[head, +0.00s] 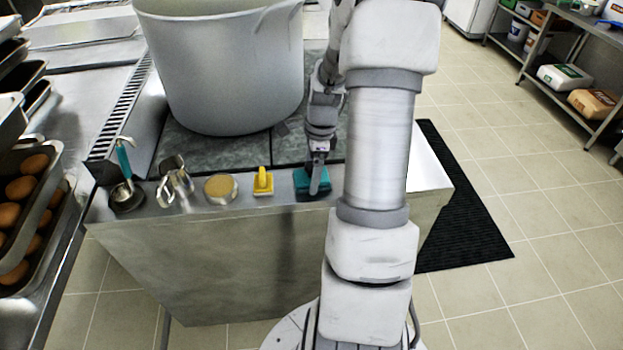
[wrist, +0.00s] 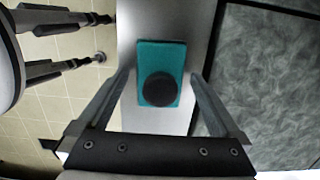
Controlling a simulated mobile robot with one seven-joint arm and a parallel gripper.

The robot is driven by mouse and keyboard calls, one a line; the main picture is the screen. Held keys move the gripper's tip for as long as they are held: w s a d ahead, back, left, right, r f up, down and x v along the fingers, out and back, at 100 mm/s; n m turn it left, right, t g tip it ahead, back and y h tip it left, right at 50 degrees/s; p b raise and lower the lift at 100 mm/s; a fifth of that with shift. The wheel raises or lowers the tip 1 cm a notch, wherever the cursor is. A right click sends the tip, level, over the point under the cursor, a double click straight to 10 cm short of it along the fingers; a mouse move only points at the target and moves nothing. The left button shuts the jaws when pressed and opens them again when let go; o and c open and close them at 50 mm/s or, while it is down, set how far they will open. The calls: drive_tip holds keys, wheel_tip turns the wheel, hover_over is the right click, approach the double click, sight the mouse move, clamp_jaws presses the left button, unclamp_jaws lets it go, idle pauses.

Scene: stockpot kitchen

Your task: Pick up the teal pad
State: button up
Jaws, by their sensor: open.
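The teal pad (wrist: 146,56) is a small rectangular block with a round black knob (wrist: 159,89) on top. It lies flat on the steel front strip of the counter. In the head view the pad (head: 302,182) is partly hidden by my gripper (head: 318,185). In the wrist view my gripper (wrist: 160,82) is open and empty, with one finger on each side of the pad. Gaps show between the fingers and the pad. I cannot tell how far the fingertips are above the counter.
A large stockpot (head: 220,75) stands behind. The strip's right end (head: 428,172) is bare.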

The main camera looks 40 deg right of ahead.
sight(308, 163)
drive_tip(key=shift+f, duration=0.3)
drive_tip(key=c, duration=1.3)
drive_tip(key=shift+r, duration=0.1)
drive_tip(key=shift+c, duration=0.2)
drive_tip(key=shift+w+r, duration=0.1)
drive_tip(key=shift+r, duration=0.3)
drive_tip(key=r, duration=0.3)
drive_tip(key=shift+w+r+p, duration=0.3)
drive_tip(key=shift+w+r, duration=0.1)
drive_tip(key=w+a+r, duration=0.1)
drive_tip(key=w+r, duration=0.5)
drive_tip(key=w, duration=0.4)
drive_tip(key=shift+w+r+p, duration=0.15)
drive_tip(key=shift+w+p, duration=0.2)
drive_tip(key=shift+p, duration=0.1)
drive_tip(key=shift+a, duration=0.1)
